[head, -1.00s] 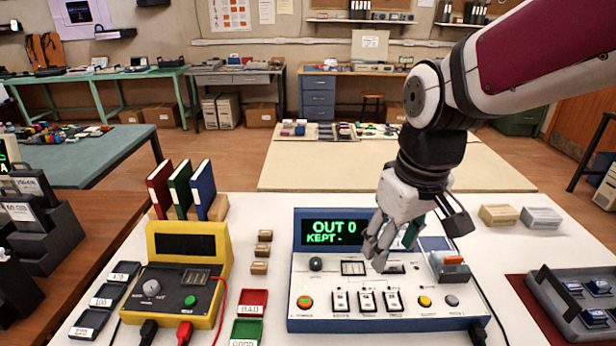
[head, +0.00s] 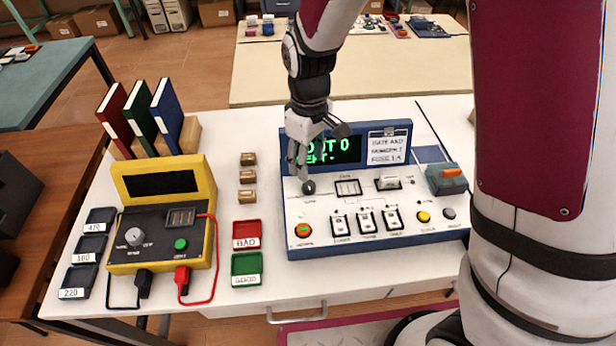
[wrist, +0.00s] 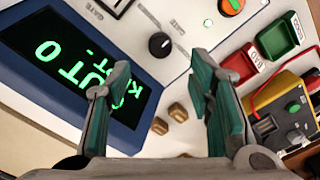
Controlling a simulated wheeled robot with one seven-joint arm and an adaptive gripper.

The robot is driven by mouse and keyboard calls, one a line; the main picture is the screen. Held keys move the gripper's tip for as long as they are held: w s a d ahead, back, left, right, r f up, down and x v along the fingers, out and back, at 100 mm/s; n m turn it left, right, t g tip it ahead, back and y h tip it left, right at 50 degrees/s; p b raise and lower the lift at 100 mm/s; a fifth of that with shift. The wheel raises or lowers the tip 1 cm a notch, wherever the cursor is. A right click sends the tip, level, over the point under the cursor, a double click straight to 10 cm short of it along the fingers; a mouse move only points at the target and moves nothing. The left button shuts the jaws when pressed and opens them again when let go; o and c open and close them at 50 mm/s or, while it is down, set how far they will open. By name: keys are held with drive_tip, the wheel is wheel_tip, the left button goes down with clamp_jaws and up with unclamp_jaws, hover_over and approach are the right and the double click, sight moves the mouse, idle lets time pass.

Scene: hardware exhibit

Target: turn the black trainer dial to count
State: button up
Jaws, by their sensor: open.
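The black dial (head: 309,187) sits at the upper left of the blue and white trainer's (head: 300,243) sloped panel, below its display. It also shows in the wrist view (wrist: 160,45), a round knob with a pale pointer mark, ahead of and between my fingers. My gripper (head: 300,168) hangs just above the dial, in front of the display. In the wrist view my gripper (wrist: 163,75) is open and empty, with its green-padded fingers apart on either side of the dial's line.
A yellow meter (head: 206,170) stands at left, with red (head: 247,235) and green (head: 247,268) trays and small wooden blocks (head: 247,177) between.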

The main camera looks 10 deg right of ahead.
sight(309, 185)
wheel_tip(309, 185, down, 8)
drive_tip(key=shift+r, duration=0.1)
idle(0.4)
clamp_jaws()
